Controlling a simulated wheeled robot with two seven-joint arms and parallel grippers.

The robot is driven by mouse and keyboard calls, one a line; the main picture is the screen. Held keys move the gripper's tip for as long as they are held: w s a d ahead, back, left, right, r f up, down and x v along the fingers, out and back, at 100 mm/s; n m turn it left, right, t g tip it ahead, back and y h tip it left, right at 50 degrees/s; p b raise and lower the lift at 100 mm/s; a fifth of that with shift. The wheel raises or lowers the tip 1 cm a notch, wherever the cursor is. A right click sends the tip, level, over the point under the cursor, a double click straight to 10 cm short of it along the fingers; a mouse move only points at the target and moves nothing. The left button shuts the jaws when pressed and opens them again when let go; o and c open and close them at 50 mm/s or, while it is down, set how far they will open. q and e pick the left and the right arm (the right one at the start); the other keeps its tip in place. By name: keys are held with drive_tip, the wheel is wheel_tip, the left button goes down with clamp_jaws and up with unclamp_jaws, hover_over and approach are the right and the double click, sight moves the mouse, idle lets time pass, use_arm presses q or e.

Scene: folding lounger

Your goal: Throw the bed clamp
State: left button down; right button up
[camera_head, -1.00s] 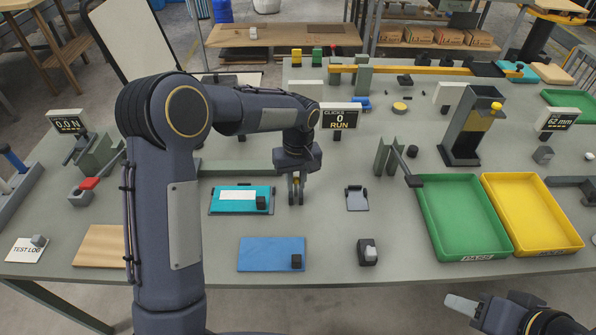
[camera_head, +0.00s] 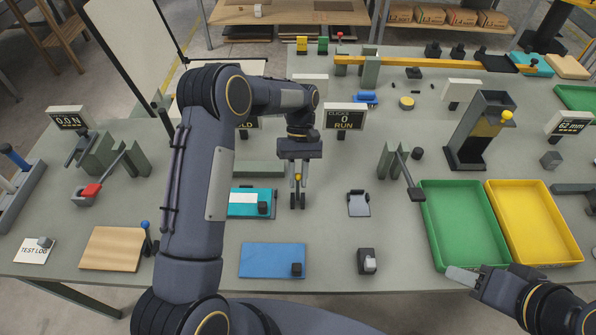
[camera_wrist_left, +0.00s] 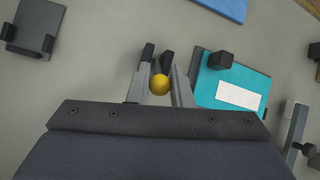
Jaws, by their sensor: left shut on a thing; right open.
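My left gripper (camera_head: 298,192) points down over the middle of the bench, beside the teal plate (camera_head: 243,203). A yellow ball knob (camera_head: 298,178) sits between its fingers. The knob also shows in the left wrist view (camera_wrist_left: 160,84), close to the palm, with the dark fingertips beyond it. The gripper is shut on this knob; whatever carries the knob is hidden. I cannot make out the rest of the bed clamp. My right gripper (camera_head: 465,276) is at the lower right, open and empty, by the front edge of the green tray.
A blue plate (camera_head: 272,260) and small dark holders (camera_head: 358,204) lie near the left gripper. A post with a lever (camera_head: 410,180) stands left of the green tray (camera_head: 465,225) and yellow tray (camera_head: 535,225). A display reading RUN (camera_head: 344,117) stands behind.

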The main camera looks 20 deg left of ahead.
use_arm(q)
drive_tip(key=shift+w, duration=0.15)
idle(0.3)
drive_tip(key=c, duration=1.3)
unclamp_jaws()
drive_tip(key=shift+a, duration=0.1)
drive_tip(key=shift+c, duration=0.2)
drive_tip(key=p+v, duration=0.3)
drive_tip(key=v, duration=0.4)
drive_tip(key=shift+w+r+p, duration=0.15)
drive_tip(key=shift+w+p, duration=0.2)
drive_tip(key=shift+p, duration=0.05)
drive_tip(key=shift+a, duration=0.1)
